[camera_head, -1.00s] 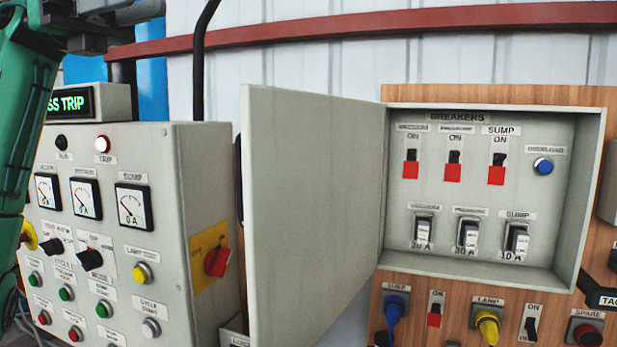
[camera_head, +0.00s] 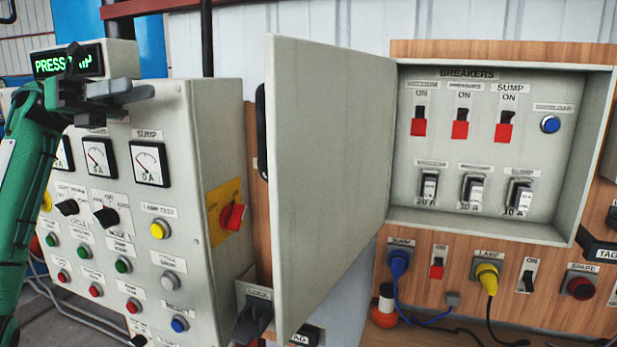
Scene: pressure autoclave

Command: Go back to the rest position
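My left gripper (camera_head: 138,98) is at the upper left in the head view, in front of the top of the grey control panel (camera_head: 215,130). Its dark fingers point right, with a gap showing between them, and nothing is between them. My green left arm rises from the lower left edge. The gripper hides the panel's upper lamps and part of the lit display (camera_head: 52,64). My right gripper is not in view.
The breaker box (camera_head: 585,150) is on a wooden board at the right, its door (camera_head: 325,170) swung open toward me. Plugs, including a blue one (camera_head: 399,262) and a yellow one (camera_head: 487,272), sit below. A red rotary switch (camera_head: 232,216) is on the panel's side.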

